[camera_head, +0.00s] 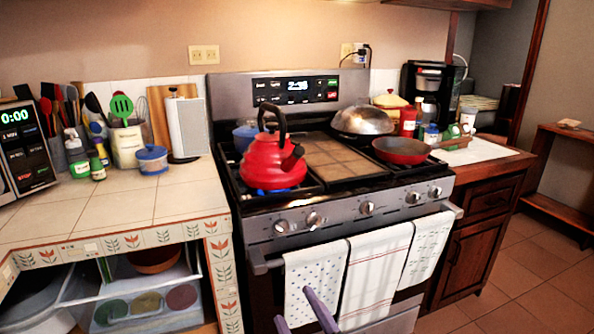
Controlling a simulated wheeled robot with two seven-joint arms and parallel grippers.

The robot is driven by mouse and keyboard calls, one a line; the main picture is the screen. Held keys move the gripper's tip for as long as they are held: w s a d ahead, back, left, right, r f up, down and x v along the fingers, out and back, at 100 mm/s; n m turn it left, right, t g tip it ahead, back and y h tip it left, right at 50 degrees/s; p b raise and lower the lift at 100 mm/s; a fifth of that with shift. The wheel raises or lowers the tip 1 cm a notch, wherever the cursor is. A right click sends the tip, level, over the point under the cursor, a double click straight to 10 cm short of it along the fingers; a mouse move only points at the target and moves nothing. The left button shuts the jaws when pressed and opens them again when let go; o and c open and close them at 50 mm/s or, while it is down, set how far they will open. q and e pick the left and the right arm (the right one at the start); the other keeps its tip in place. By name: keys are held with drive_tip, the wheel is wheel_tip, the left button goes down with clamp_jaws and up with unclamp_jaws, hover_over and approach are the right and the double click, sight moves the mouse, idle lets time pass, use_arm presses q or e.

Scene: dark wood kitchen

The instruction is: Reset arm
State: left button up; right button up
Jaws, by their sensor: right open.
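My right gripper (295,306) shows at the bottom middle of the head view. Its two purple-grey fingers point up and stand apart, with nothing between them. The rest of my right arm is out of the picture. My left gripper is not in view.
A red kettle (270,163) sits over a blue flame on the stove (330,205). A red pan (400,151) and a domed lid (357,121) stand to its right. The tiled counter (110,205) at left is largely clear in front. Floor (530,270) shows free at right.

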drive_tip(key=d+f+n+g+h, duration=0.1)
drive_tip(key=d+f+n, duration=0.1)
drive_tip(key=d+f, duration=0.5)
drive_tip(key=d+f+n+g+h, duration=0.15)
drive_tip(key=d+f, duration=0.25)
drive_tip(key=d, duration=0.8)
drive_tip(key=s+d+f+m+g+h, duration=0.1)
drive_tip(key=s+d+f+m+g, duration=0.15)
drive_tip(key=s+f, duration=0.4)
drive_tip(key=s+d+f+m+g, duration=0.2)
drive_tip(key=s+d+f+m, duration=0.15)
drive_tip(key=s, duration=0.55)
drive_tip(key=s+d+f+m+g+h, duration=0.1)
drive_tip(key=s+d+f+m+g, duration=0.1)
drive_tip(key=s+f+m, duration=0.45)
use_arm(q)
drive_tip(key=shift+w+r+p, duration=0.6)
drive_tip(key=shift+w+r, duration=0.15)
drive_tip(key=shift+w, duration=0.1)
use_arm(e)
drive_tip(key=a+r+m, duration=0.2)
drive_tip(key=a+r, duration=0.2)
drive_tip(key=a, duration=0.7)
drive_tip(key=shift+s+a+t+y, duration=0.15)
drive_tip(key=shift+a+t+y, duration=0.15)
drive_tip(key=shift+t+y, duration=0.1)
